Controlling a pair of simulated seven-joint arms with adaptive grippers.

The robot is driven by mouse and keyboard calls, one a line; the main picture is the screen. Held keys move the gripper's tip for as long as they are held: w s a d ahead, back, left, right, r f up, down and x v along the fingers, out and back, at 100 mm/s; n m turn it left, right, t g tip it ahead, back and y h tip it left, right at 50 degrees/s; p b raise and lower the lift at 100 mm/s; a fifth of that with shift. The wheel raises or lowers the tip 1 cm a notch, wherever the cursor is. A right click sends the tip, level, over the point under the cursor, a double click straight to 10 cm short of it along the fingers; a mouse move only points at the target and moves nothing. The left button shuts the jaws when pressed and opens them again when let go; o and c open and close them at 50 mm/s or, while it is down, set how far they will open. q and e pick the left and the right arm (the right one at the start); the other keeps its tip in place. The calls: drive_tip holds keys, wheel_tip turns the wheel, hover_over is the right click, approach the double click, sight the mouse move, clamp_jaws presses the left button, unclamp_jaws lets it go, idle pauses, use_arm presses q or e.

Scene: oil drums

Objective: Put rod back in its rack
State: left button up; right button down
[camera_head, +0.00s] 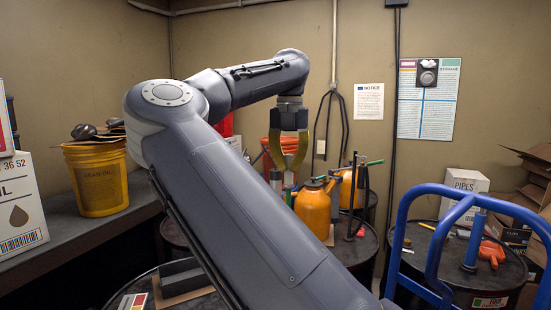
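My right gripper (289,168) hangs fingers down at the end of my arm, in front of the back wall. Its yellow fingers bow outward with a gap between them and come close together at the tips. I cannot tell whether the tips are apart or closed on something. A thin greenish upright piece (289,187) shows just below the tips; I cannot tell if it touches them. A dark upright rod (352,195) stands beside the orange sprayer. A blue upright cylinder (474,240) stands on the right drum. I cannot make out which thing is the rack. My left gripper is not in view.
A blue hand-truck frame (402,235) is at front right, before a black drum (490,285). A yellow bucket (98,180) sits on the left shelf (65,232). My arm hides the centre.

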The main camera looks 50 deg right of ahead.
sight(291, 184)
drive_tip(key=shift+s+d+f, duration=0.1)
drive_tip(key=shift+s+f, duration=0.15)
drive_tip(key=shift+s, duration=0.05)
drive_tip(key=shift+f, duration=3.85)
idle(1.8)
drive_tip(key=shift+f, duration=2.8)
